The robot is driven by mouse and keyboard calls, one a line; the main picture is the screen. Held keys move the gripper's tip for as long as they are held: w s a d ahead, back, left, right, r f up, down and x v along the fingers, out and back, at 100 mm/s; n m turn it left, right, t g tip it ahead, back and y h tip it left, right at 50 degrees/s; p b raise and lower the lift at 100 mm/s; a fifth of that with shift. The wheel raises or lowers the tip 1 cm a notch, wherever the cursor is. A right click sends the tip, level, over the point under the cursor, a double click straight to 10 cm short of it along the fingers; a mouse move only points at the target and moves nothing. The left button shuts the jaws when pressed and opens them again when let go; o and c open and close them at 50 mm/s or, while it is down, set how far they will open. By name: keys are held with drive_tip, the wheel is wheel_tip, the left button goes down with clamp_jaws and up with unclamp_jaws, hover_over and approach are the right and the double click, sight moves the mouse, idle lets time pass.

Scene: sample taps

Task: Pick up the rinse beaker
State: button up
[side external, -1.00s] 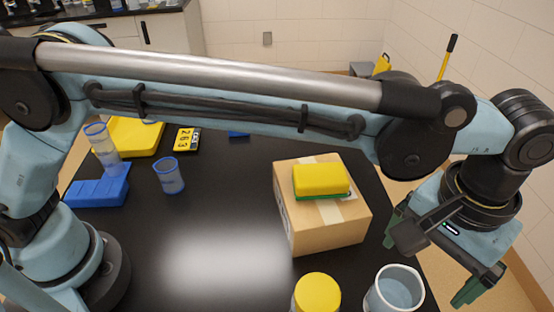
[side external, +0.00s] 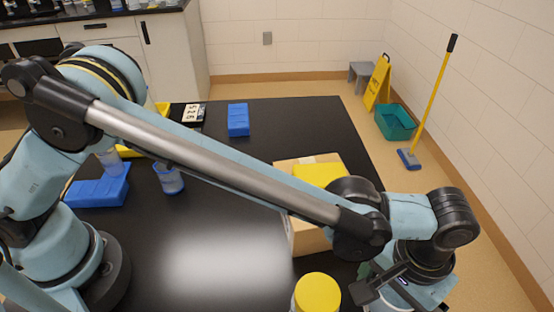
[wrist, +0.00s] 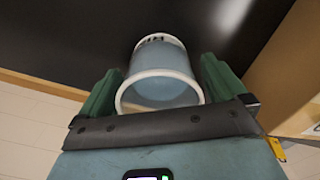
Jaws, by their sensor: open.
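The white-rimmed beaker with a blue-grey body (wrist: 162,65) lies between the two green fingers of my gripper (wrist: 162,82) in the wrist view. It has dark lettering at its far end, only partly readable. The fingers are open, one on each side of it, with a narrow gap to at least the right finger. In the side view my gripper (side external: 402,285) is low at the front right of the table and hides most of the beaker.
A cardboard box (side external: 306,238) with a yellow item (side external: 318,173) on top stands close behind my gripper. A yellow-lidded jar (side external: 317,292) stands to its left. The table's middle is clear.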

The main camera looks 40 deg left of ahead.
drive_tip(key=shift+f, duration=0.35)
drive_tip(key=shift+c, duration=0.4)
drive_tip(key=c, duration=1.1)
drive_tip(key=shift+r, duration=0.15)
